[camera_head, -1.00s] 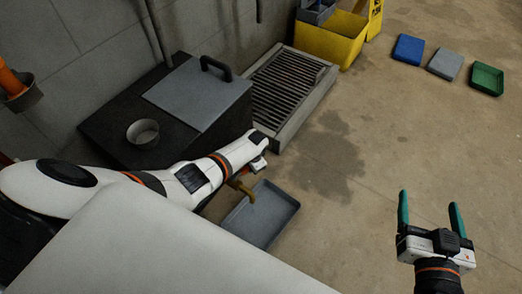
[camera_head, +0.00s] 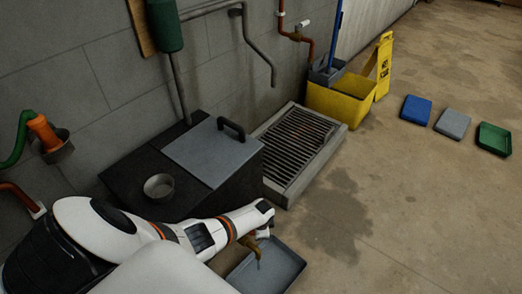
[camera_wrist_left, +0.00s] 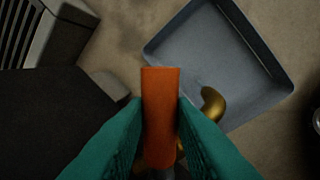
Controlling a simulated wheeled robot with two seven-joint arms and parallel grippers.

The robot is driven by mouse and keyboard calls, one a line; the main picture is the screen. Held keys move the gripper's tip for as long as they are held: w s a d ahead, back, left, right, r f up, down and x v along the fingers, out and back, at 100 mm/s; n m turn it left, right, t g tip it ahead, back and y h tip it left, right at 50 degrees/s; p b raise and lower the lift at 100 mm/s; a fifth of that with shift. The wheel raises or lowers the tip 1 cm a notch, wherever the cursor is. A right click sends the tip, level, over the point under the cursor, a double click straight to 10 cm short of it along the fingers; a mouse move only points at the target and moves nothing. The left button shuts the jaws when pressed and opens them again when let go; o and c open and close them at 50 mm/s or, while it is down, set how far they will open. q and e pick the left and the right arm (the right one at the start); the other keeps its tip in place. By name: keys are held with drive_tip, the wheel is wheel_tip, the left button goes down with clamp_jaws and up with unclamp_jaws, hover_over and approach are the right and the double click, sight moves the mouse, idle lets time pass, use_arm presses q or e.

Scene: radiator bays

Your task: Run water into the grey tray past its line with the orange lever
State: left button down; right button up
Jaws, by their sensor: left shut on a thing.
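A grey tray (camera_head: 283,268) sits on the floor under a brass tap (camera_head: 251,243), partly cut off by my own body in the head view. In the left wrist view the tray (camera_wrist_left: 205,50) looks empty, with no line or water visible in it. The brass spout (camera_wrist_left: 213,103) curves over its near edge, and I see no stream. The orange lever (camera_wrist_left: 160,100) stands between the teal fingers of my left gripper (camera_wrist_left: 160,125), which is shut on it. My right gripper is out of view.
A dark cabinet with a grey lid (camera_head: 212,150) and a metal cup (camera_head: 159,187) stands by the wall. A floor grate (camera_head: 297,145) and yellow bucket (camera_head: 340,103) lie beyond. Blue (camera_head: 416,110), grey (camera_head: 452,124) and green (camera_head: 493,139) trays lie on open floor at right.

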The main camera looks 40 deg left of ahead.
use_arm(q)
drive_tip(key=shift+s, duration=0.1)
drive_tip(key=shift+d+m, duration=0.15)
drive_tip(key=shift+m, duration=0.15)
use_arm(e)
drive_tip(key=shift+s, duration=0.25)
use_arm(q)
drive_tip(key=c, duration=1.2)
unclamp_jaws()
drive_tip(key=shift+c, duration=0.2)
drive_tip(key=shift+s+r, duration=0.1)
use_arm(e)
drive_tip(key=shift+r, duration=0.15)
